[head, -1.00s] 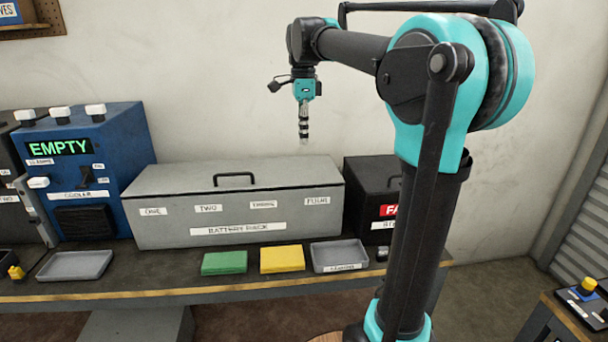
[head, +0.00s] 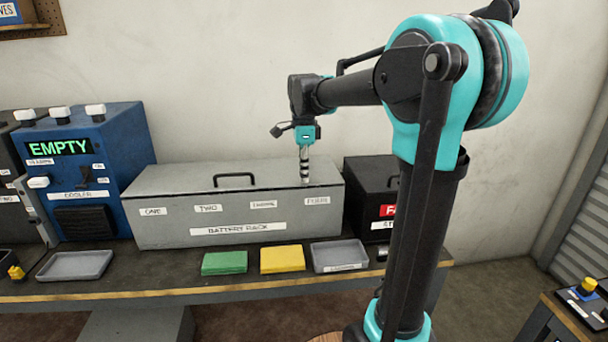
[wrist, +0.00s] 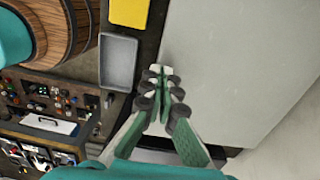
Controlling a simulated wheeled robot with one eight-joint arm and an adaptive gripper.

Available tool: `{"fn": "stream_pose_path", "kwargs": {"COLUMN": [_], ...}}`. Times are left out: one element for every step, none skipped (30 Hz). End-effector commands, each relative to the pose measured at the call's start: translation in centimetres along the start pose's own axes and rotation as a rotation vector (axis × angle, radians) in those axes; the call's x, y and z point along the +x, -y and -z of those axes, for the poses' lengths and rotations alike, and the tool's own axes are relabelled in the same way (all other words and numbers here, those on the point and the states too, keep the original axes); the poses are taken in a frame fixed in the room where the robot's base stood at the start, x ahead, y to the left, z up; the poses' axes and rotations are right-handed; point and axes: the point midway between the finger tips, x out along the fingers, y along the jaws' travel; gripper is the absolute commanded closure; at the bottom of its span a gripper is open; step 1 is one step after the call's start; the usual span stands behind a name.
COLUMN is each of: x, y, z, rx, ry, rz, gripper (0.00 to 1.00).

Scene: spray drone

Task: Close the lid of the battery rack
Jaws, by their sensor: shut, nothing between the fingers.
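The battery rack (head: 180,234) is a long grey box on the bench, with slot labels ONE to FOUR on its front. Its grey lid (head: 165,178) lies flat across the top and looks shut, with a black handle (head: 234,177) near the middle. In the head view my gripper (head: 304,181) points straight down at the right part of the lid, its tips at or just above the surface; I cannot tell whether they touch. In the wrist view my gripper (wrist: 158,72) is shut and empty over the edge of the pale lid (wrist: 235,65).
A blue cooler (head: 110,160) reading EMPTY stands left of the rack, and a black box (head: 370,180) stands right. In front lie a green pad (head: 225,263), a yellow pad (head: 282,259), a grey tray (head: 338,256) and another tray (head: 75,265) at left.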

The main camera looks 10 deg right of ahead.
Motion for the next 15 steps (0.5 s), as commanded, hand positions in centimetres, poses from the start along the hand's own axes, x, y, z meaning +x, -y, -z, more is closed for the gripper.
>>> {"fn": "stream_pose_path", "kwargs": {"x": [0.0,0.0,0.0,0.0,0.1,0.3,0.5,0.8,1.3,1.6,1.9,2.3,2.5,2.7,2.7], "y": [0.0,0.0,0.0,0.0,0.0,0.0,0.0,-0.1,-0.1,-0.1,-0.2,-0.2,-0.2,-0.2,-0.2], "z": [0.0,0.0,0.0,0.0,0.0,0.0,0.0,0.0,0.0,0.0,0.0,0.0,0.0,0.0,0.0], "rx": [0.000,0.000,0.000,0.000,0.000,0.000,0.000,0.000,0.000,0.000,-0.001,0.000,0.000,0.000,0.000], "ry": [0.000,0.000,0.000,0.000,0.000,0.000,0.000,0.000,-0.001,-0.001,0.000,0.000,0.000,0.000,0.000], "rz": [0.000,0.000,0.000,0.001,0.003,0.008,0.015,0.024,0.036,0.047,0.058,0.068,0.074,0.077,0.077], "gripper": [1.00,1.00,1.00,1.00,1.00,1.00,1.00,1.00,1.00,1.00,1.00,1.00,1.00,1.00,1.00]}}
